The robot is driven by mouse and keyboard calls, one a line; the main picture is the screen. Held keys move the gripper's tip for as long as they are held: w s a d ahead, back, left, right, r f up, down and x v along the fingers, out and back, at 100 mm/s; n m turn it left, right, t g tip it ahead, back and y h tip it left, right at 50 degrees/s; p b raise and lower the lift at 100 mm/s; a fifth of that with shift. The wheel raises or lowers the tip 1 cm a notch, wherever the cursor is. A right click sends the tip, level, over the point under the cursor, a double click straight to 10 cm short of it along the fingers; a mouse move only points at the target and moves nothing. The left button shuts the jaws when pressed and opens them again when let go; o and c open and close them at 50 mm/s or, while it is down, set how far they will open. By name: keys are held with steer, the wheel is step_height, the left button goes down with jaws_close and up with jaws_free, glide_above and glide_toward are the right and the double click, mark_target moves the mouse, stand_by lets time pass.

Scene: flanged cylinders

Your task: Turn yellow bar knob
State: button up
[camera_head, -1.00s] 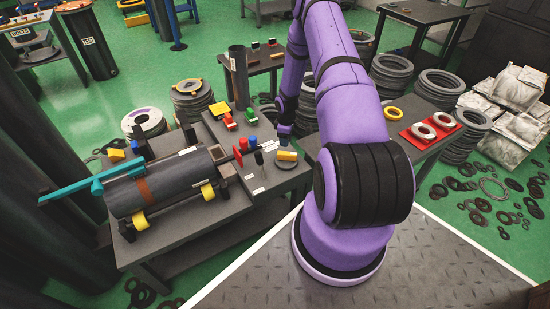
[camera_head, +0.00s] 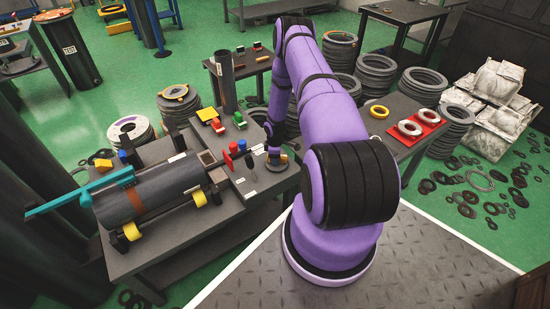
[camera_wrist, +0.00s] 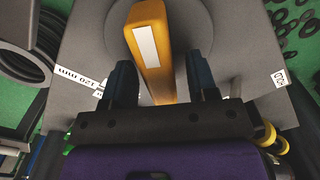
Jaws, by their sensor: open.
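The yellow bar knob (camera_wrist: 150,45) stands on a round grey dial (camera_wrist: 196,28) in the wrist view, with a white stripe along its top. My gripper (camera_wrist: 158,66) is open, with one dark finger on each side of the bar. A gap shows between each finger and the bar in this view. In the head view my gripper (camera_head: 274,150) is down at the dial, near the right edge of the grey table, and covers much of the knob (camera_head: 283,157). The bar's lower end is partly hidden behind the gripper body.
White printed labels (camera_wrist: 278,79) lie on the panel around the dial. Left of my gripper stand red and blue knobs (camera_head: 242,146) and a large grey cylinder (camera_head: 150,190) with yellow rollers. Red and green items (camera_head: 213,120) sit farther back.

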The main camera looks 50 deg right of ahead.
steer(key=shift+f, duration=0.15)
steer(key=c, duration=0.9)
steer(key=shift+m, duration=0.3)
